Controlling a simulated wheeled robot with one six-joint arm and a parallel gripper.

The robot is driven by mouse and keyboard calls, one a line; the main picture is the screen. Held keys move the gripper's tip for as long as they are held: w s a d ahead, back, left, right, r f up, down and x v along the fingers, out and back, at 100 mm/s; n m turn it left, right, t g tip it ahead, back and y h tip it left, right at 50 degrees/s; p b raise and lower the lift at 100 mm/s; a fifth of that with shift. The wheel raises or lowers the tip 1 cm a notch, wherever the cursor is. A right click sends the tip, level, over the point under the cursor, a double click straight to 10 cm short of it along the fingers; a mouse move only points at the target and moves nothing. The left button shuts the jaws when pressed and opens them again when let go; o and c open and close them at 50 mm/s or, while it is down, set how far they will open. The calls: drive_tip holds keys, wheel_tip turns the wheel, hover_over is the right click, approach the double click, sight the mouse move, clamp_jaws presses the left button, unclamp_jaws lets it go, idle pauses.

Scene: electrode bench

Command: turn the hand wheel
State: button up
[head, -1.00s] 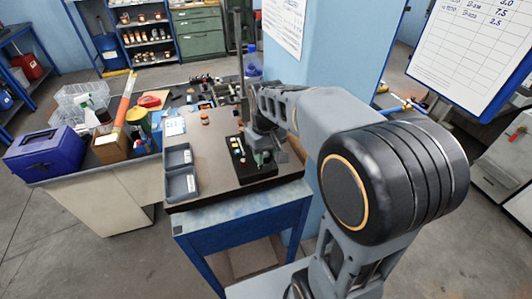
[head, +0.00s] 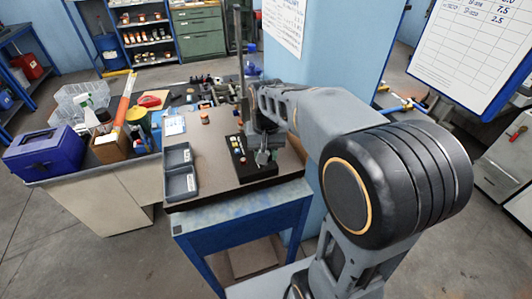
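My gripper (head: 263,156) is small in the head view, pointing down at the right end of a black block (head: 258,173) on the brown-topped blue bench (head: 215,190). I cannot tell whether its fingers are open or shut, or whether they touch anything. The block carries a row of small coloured pieces (head: 238,150) just left of my gripper. I cannot make out a hand wheel for certain; my gripper and arm cover part of the block and the bench behind it.
Two grey trays (head: 181,184) lie at the bench's left edge. A small orange-capped item (head: 205,117) stands farther back. A purple-blue box (head: 43,151) and cluttered tools sit on the table to the left. A light blue pillar (head: 335,75) rises behind my arm.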

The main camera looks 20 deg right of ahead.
drive_tip(key=m, duration=0.4)
drive_tip(key=shift+a+m+b, duration=0.1)
drive_tip(key=shift+m+b, duration=0.2)
drive_tip(key=shift+m, duration=1.4)
drive_tip(key=o, duration=0.9)
wheel_tip(320, 180, up, 14)
drive_tip(key=shift+s+f+b, duration=0.1)
drive_tip(key=shift+b, duration=0.25)
